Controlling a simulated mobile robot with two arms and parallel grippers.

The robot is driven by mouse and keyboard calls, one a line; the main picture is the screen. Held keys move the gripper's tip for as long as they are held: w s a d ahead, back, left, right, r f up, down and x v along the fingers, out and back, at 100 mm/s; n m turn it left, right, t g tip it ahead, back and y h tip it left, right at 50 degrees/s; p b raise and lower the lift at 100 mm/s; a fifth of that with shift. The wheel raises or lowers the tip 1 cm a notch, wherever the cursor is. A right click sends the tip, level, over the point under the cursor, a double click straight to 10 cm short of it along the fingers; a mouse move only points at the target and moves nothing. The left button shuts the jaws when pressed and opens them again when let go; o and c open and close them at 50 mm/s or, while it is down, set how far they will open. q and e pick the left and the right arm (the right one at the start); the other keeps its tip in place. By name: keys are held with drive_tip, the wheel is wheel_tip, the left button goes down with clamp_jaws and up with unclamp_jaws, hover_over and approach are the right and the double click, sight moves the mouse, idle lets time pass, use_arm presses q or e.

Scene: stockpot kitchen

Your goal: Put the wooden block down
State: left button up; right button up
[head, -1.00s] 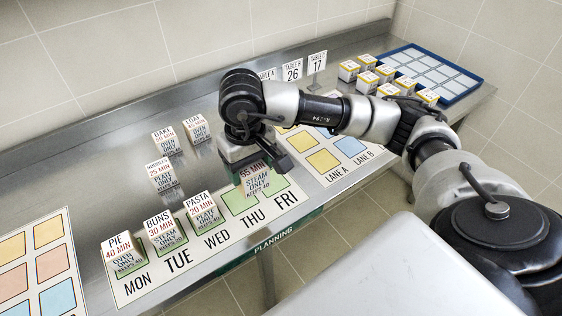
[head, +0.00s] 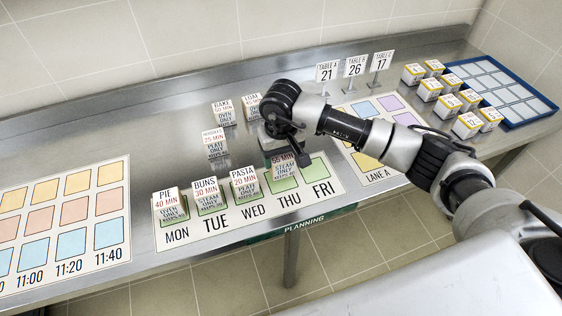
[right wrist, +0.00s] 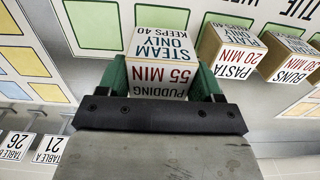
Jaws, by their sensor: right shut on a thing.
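My right gripper (head: 286,152) is shut on the wooden block (head: 285,168), which has a printed front reading 55 MIN, STEAM ONLY. In the right wrist view the block (right wrist: 158,62) sits between the two green fingers of the gripper (right wrist: 160,80), and PUDDING shows on it. My left gripper is not in view.
The PIE (head: 168,205), BUNS (head: 208,196) and PASTA (head: 245,184) blocks stand on the mat to the left. Several blocks (head: 215,143) stand behind. A schedule board (head: 65,215) lies at left; small boxes (head: 447,105) and a blue-edged tray (head: 545,103) are at right.

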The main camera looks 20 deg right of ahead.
sight(281, 166)
wheel_tip(281, 166, down, 4)
drive_tip(key=shift+r+p, duration=0.15)
drive_tip(key=shift+p, duration=0.65)
drive_tip(key=shift+f, duration=0.2)
drive_tip(key=shift+f+b, duration=0.2)
drive_tip(key=shift+b, duration=0.15)
drive_tip(key=o, duration=1)
drive_tip(key=shift+r, duration=0.1)
